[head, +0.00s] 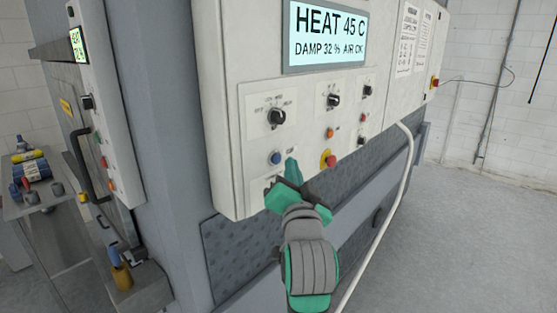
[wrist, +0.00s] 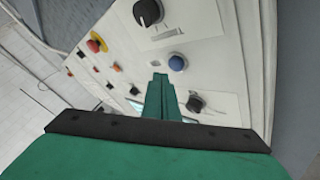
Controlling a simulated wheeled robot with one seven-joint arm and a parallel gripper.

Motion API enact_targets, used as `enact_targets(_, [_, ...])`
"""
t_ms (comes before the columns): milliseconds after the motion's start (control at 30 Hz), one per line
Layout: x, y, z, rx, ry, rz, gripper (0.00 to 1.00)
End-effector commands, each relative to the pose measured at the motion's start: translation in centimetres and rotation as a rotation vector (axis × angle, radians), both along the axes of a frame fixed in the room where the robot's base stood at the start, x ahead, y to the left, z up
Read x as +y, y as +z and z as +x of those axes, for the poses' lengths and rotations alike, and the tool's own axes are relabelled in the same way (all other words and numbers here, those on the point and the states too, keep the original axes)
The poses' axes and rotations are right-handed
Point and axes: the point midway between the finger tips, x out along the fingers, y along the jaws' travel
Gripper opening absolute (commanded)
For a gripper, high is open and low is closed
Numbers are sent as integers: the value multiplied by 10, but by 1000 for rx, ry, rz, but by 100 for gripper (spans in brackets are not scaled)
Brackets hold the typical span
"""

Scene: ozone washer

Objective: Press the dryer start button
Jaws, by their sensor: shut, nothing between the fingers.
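The control panel (head: 222,150) of a large pale machine carries a blue push button (head: 276,158), low on its left side. The button labels are too small to read, so I cannot tell which is marked as dryer start. My gripper (head: 291,164) is shut and empty, its fingertips just right of the blue button in the head view. In the wrist view, the shut fingertips (wrist: 158,76) lie just beside the blue button (wrist: 177,62), apart from it in the picture. I cannot tell whether they touch the panel. The gripper hides a lower control in the head view.
A black knob (head: 277,118) sits above the blue button. A display (head: 327,34) reads HEAT 45 C. A white hose (head: 388,205) runs down at right. Open floor (head: 470,240) lies right.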

Motion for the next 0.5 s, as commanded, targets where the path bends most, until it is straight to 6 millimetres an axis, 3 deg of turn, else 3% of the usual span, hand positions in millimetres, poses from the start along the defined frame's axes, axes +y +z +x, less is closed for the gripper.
enact_targets(500, [-34,0,-25,0,-1,0,0])
